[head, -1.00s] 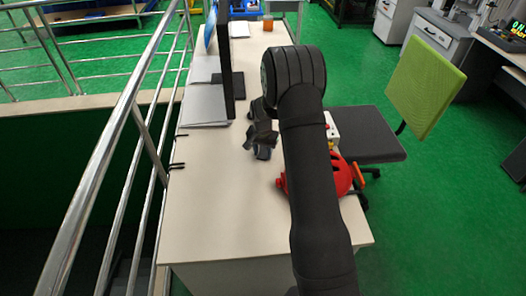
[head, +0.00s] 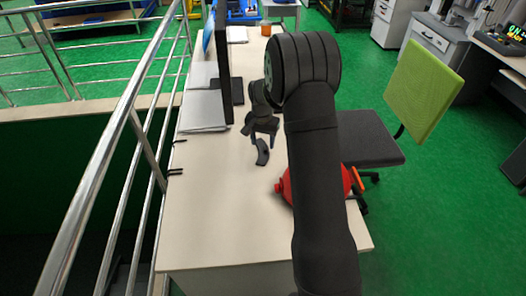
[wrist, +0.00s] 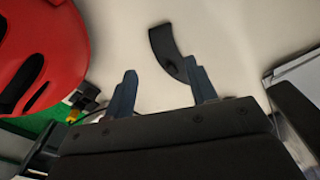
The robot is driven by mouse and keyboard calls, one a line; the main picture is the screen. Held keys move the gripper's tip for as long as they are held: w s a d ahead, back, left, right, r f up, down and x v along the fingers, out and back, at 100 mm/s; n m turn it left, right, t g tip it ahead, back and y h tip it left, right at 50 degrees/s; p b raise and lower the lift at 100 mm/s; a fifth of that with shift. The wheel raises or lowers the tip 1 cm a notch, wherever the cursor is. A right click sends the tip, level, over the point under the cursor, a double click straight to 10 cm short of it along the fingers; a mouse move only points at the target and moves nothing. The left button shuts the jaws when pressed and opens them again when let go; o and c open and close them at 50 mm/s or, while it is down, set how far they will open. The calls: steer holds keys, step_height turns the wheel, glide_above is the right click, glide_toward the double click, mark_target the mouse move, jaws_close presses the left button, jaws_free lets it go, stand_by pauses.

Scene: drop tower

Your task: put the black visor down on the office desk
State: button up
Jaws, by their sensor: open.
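The black visor (head: 262,152) is a small curved dark piece lying on the pale top of the office desk (head: 215,215). It also shows in the wrist view (wrist: 167,48), ahead of my fingers, with its near end close beside the right finger. I cannot tell whether they touch. My gripper (head: 262,133) is open, its two fingers spread just behind the visor in the head view. Nothing is held between the fingers in the wrist view (wrist: 160,75).
A red helmet (head: 285,188) lies on the desk, partly hidden by my arm; it also fills the wrist view's left (wrist: 35,50). A monitor (head: 222,60) and grey sheets (head: 203,112) stand left of my gripper. A metal railing (head: 110,145) runs along the desk's left side. The near-left desk is clear.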

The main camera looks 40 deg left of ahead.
steer(key=shift+s+r, duration=0.1)
steer(key=shift+r, duration=1.6)
steer(key=shift+f, duration=0.1)
steer(key=f, duration=1.1)
steer(key=shift+w+a+f, duration=0.1)
steer(key=shift+w+f, duration=0.1)
steer(key=shift+f, duration=0.1)
steer(key=o, duration=1.1)
steer(key=shift+c, duration=0.2)
step_height(320, 180, up, 15)
steer(key=s+d+n+t+y, duration=0.1)
steer(key=d+n+t+y, duration=0.15)
steer(key=n, duration=0.25)
glide_above(263, 160)
steer(key=w, duration=0.2)
steer(key=shift+y, duration=0.25)
steer(key=f, duration=0.6)
steer(key=a+f, duration=0.1)
steer(key=f, duration=0.2)
steer(key=shift+s, duration=0.25)
steer(key=shift+d+r, duration=0.1)
